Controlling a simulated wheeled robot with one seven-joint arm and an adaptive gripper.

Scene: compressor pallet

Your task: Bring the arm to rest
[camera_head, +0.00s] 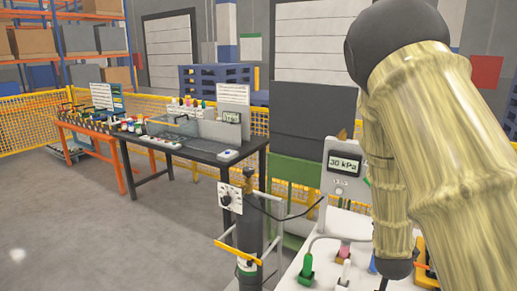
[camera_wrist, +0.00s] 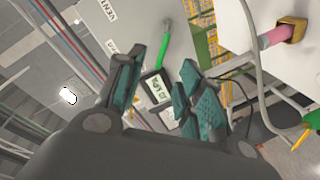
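My arm, in a pale yellow sleeve with dark joints, fills the right side of the head view and is bent, with its lower part over the white pallet unit (camera_head: 331,222). My gripper is not clearly seen there. In the wrist view my gripper (camera_wrist: 158,92) is open, with teal-padded fingers apart and nothing visible between them. A display (camera_wrist: 158,86) shows beyond the gap, beside a green lever (camera_wrist: 165,42). In the head view the display (camera_head: 344,164) reads 30 kPa on an upright white panel.
A dark gas cylinder (camera_head: 249,235) stands left of the pallet unit inside a grey rail. A green connector (camera_head: 306,270) and a pink one (camera_head: 343,251) sit on the unit. Workbenches (camera_head: 205,152) stand behind; the left floor is clear.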

